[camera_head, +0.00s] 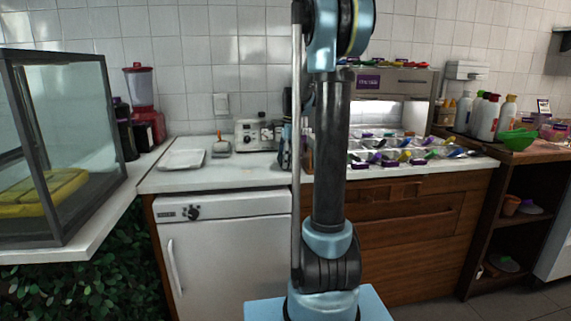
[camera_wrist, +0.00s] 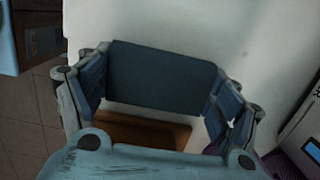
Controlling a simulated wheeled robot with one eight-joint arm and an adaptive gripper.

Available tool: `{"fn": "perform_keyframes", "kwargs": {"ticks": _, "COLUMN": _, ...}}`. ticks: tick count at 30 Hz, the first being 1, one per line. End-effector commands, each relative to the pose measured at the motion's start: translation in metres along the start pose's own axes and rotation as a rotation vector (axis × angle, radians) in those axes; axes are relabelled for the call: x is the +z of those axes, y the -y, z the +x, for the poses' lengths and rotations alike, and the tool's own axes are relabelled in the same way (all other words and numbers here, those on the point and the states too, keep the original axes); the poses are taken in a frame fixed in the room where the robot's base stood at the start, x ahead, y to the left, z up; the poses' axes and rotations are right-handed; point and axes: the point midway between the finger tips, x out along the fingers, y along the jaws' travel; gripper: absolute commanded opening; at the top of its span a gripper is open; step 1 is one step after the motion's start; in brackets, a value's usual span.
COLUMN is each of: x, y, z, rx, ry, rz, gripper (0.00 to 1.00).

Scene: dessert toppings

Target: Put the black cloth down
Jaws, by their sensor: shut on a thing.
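My gripper (camera_wrist: 161,88) shows in the wrist view, with one blue-grey finger at the left and one at the right. It is shut on a dark, flat, rectangular thing that spans the gap between the fingers; this appears to be the black cloth (camera_wrist: 165,72). Behind it is a broad white surface (camera_wrist: 255,45), and the cloth looks apart from it, though the gap is hard to judge. In the head view my arm rises in the middle and leaves at the top. I cannot make out the gripper or the cloth there.
The white counter (camera_head: 235,173) has a white tray (camera_head: 181,160) at the left, with bare room around it. A toppings station (camera_head: 400,153) full of colourful items stands at the right. A red blender (camera_head: 142,105) and glass case (camera_head: 75,130) are at the left; bottles (camera_head: 487,117) are far right.

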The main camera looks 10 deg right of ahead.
Motion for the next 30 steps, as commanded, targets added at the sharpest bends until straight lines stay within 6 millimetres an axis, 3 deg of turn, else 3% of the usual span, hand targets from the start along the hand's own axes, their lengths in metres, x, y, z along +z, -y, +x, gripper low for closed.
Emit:
{"fn": "perform_keyframes", "kwargs": {"ticks": 13, "x": -0.0013, "y": -0.0002, "z": 0.0088, "rx": 0.000, "ry": 0.000, "rz": 0.000, "gripper": 0.44}}
{"fn": "perform_keyframes", "kwargs": {"ticks": 14, "x": -0.0014, "y": -0.0002, "z": 0.0088, "rx": 0.000, "ry": 0.000, "rz": 0.000, "gripper": 0.87}}
{"fn": "perform_keyframes", "kwargs": {"ticks": 16, "x": -0.0014, "y": -0.0002, "z": 0.0086, "rx": 0.000, "ry": 0.000, "rz": 0.000, "gripper": 1.00}}
{"fn": "perform_keyframes", "kwargs": {"ticks": 30, "x": -0.0014, "y": -0.0003, "z": 0.0066, "rx": 0.000, "ry": 0.000, "rz": 0.001, "gripper": 1.00}}
